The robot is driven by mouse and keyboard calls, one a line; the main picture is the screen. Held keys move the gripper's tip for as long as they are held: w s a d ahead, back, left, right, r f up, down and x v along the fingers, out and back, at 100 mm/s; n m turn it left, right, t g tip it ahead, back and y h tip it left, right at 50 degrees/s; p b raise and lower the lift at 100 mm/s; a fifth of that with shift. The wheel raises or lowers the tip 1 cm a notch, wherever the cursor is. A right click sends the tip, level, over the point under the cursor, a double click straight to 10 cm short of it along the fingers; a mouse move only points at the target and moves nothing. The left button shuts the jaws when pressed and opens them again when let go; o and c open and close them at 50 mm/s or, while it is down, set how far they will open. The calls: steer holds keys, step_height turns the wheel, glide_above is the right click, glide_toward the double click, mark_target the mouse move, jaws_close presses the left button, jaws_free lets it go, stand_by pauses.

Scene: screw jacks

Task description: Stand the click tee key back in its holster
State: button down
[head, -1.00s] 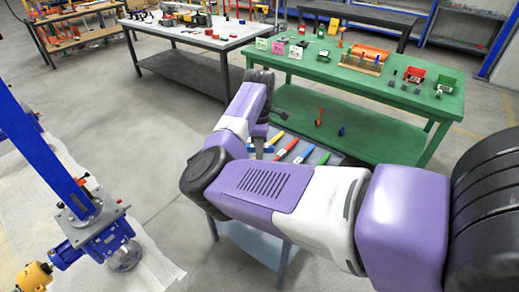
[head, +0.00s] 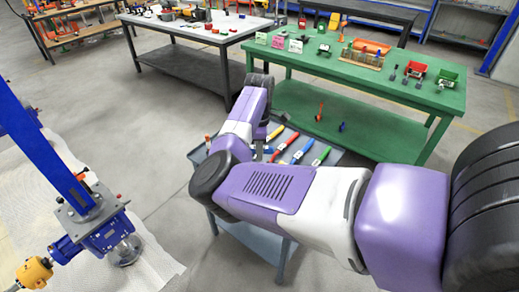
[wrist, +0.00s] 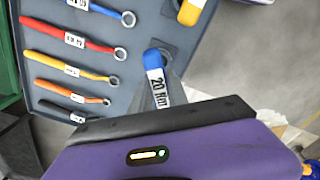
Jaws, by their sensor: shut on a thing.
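The click tee key (wrist: 154,62) has a blue end and a white label that appears to read "20 Nm". It shows in the middle of the wrist view, above the dark edge of my gripper (wrist: 165,104), which is shut on it. Behind its blue end is a dark square with a ring (wrist: 166,47), probably the holster. I cannot tell whether the key is inside it or in front of it. In the head view my forearm hides the key, and the gripper end (head: 259,152) shows only in part over the grey-blue cart.
The cart top (wrist: 135,75) holds several labelled ring spanners, including a red one (wrist: 65,40) and an orange one (wrist: 68,66). A yellow-ended tool (wrist: 191,12) stands near the key. A green bench (head: 340,85) is behind the cart, and a blue jack (head: 100,235) is at left.

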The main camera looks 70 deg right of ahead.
steer(key=shift+f, duration=0.85)
steer(key=c, duration=1.2)
jaws_free()
steer(key=shift+r+b, duration=0.5)
steer(key=shift+r, duration=3.4)
